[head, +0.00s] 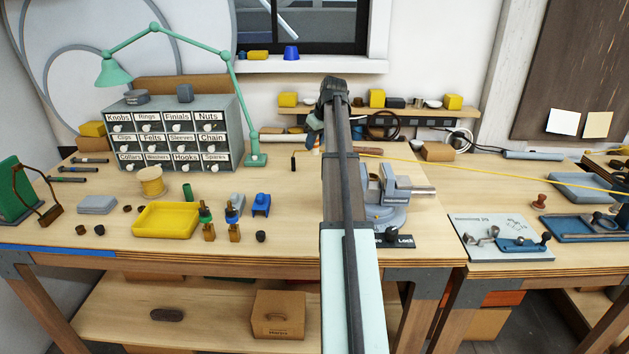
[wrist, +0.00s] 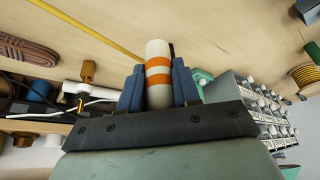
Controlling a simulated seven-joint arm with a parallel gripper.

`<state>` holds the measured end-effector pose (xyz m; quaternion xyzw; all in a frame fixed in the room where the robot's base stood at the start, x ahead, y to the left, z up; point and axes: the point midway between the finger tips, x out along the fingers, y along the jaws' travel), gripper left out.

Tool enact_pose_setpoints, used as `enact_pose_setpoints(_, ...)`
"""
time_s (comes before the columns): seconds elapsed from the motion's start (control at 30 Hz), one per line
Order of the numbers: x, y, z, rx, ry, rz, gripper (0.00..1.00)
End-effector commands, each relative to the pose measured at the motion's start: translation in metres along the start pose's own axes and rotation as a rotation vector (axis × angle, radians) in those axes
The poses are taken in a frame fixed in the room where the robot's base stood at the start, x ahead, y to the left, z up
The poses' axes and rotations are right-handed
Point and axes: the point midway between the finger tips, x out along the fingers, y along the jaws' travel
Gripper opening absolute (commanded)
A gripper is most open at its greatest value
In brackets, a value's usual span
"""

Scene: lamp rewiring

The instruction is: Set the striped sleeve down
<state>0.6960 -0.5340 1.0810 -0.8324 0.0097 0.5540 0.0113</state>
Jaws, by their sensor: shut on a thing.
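The striped sleeve (wrist: 158,62) is a white cylinder with orange bands. It sits between the two blue fingers of my gripper (wrist: 158,88) in the wrist view, and they are shut on it. Its far end sticks out beyond the fingertips, towards the wooden bench top (wrist: 215,30). I cannot tell whether it touches the bench. In the head view my gripper (head: 315,134) is over the back of the bench, mostly behind my arm, and the sleeve is largely hidden there.
The grey drawer cabinet (head: 172,134) and green lamp (head: 257,158) stand left of my gripper. A grey vise (head: 385,194) stands to the right. A yellow tray (head: 165,219) lies front left. A cluttered shelf (head: 425,112) runs along the back.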

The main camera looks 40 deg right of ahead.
Motion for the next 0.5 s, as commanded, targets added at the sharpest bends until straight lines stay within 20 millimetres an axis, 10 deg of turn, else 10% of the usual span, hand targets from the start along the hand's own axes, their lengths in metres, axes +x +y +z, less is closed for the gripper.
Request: enact_pose_setpoints(0.5, 0.053, -0.001, 0.023, -0.03, -0.006, -0.005, 0.04)
